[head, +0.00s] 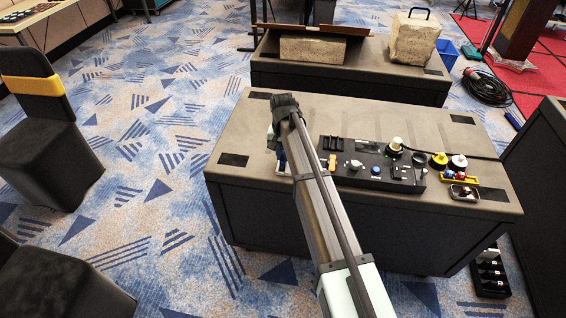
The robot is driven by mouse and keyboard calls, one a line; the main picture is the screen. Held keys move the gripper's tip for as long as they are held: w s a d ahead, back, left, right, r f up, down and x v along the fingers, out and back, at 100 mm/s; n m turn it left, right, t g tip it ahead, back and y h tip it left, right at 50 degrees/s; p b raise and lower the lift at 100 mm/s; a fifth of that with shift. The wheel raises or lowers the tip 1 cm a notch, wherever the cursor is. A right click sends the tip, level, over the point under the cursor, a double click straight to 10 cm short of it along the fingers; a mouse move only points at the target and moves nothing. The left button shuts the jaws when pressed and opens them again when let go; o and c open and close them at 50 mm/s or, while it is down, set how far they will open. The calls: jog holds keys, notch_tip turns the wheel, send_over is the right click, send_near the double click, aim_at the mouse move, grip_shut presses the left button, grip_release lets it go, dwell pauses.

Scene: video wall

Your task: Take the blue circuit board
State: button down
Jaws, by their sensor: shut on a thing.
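My arm reaches over the grey table (300,112) and bends down at its left part. My gripper (281,164) is low over the tabletop, left of the black control panel, and mostly hidden behind my own arm. It is shut on a small blue piece (281,153), which appears to be the blue circuit board; only a sliver of it shows. I cannot tell whether the board touches the table.
Right of my gripper stands a black panel (350,178) with knobs. A second table (350,78) stands behind. The table's left front is clear.

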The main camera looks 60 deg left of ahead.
jog(key=shift+r, duration=2.5)
